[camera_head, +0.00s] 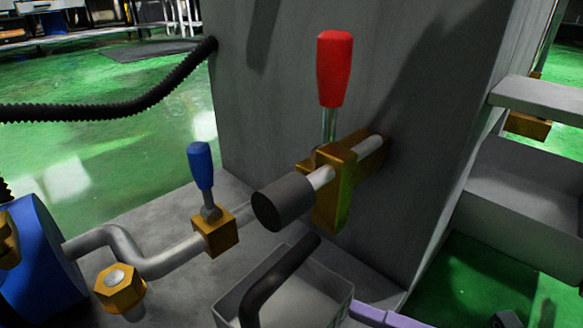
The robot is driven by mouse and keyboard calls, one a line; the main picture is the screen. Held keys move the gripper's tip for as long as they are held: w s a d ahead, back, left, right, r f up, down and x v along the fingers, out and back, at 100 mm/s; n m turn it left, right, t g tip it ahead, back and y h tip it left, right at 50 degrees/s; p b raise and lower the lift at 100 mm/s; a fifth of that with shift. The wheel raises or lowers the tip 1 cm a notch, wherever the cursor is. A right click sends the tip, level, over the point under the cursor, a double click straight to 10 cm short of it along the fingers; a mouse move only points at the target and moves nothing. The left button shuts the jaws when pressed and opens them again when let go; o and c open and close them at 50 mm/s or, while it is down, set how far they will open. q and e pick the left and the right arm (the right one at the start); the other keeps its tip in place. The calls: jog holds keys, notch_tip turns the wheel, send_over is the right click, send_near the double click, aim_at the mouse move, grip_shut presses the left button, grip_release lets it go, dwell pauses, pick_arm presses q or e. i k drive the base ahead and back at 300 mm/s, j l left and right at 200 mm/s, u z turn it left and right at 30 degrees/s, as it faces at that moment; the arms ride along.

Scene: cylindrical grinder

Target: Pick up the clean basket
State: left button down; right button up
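A grey open-topped basket (335,298) with a thick black arched handle (276,282) stands at the bottom centre, in front of a grey machine wall. Its lower front part is cut off by the picture edge. I take it for the clean basket, but no label shows. Neither of my grippers can be made out, and nothing is seen holding the handle. A small dark piece (507,320) at the bottom right edge is too cut off to identify.
Behind the basket are a red-handled lever (334,70), a black cylinder (283,202) and a blue-handled valve (200,166) on a bent pipe (170,262). A purple bar (383,317) lies right of the basket. A grey box-like part (525,185) is at right.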

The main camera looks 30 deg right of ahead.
aim_at(288, 289)
jog(key=i+z, duration=0.1)
jog(key=z, duration=0.65)
